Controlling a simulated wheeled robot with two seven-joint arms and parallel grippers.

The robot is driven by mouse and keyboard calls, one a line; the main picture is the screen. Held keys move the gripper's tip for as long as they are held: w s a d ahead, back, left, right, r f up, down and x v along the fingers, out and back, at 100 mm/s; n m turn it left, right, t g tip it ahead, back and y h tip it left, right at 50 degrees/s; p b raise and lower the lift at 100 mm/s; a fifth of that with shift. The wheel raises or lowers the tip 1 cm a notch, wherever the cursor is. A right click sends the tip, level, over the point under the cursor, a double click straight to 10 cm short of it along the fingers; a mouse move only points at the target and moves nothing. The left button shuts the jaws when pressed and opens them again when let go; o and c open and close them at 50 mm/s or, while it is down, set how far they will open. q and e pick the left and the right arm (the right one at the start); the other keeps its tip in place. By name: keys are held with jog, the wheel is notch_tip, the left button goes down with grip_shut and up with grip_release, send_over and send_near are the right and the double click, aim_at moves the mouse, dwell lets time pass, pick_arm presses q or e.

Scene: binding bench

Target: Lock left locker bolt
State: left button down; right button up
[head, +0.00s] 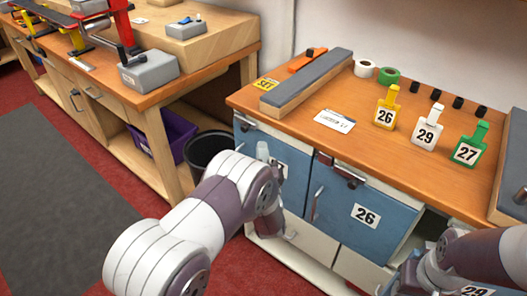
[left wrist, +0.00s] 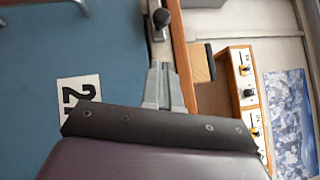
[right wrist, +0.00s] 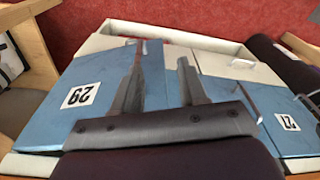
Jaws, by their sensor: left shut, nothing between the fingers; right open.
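The left locker door (head: 288,160) is blue and looks closed; my left arm partly covers its number plate. Its bolt (head: 243,122), a metal piece with a dark knob, sits at the door's top edge. In the left wrist view the bolt (left wrist: 159,22) shows just beyond my fingertips, apart from them. I cannot tell whether it is thrown. My left gripper (head: 262,150) is shut and empty in front of this door; it also shows in the left wrist view (left wrist: 160,68). My right gripper (right wrist: 160,58) is open and empty before the lockers to the right.
The middle door, plate 26 (head: 365,215), has its own bolt (head: 350,180). A door with plate 29 (right wrist: 82,95) shows in the right wrist view. Tags 26 (head: 387,108), 29 (head: 427,128) and 27 (head: 470,146) stand on the benchtop. A black bin (head: 205,150) stands left of the lockers.

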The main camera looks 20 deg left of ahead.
pick_arm(q)
jog(key=v, duration=0.8)
jog(key=shift+s+f+p, duration=0.25)
jog(key=shift+s+p, duration=0.1)
jog(key=shift+p, duration=0.1)
pick_arm(e)
jog(key=shift+w+a+r, duration=0.2)
jog(key=shift+a+r, duration=0.2)
jog(key=shift+r, duration=0.25)
pick_arm(q)
jog(key=shift+a, duration=0.1)
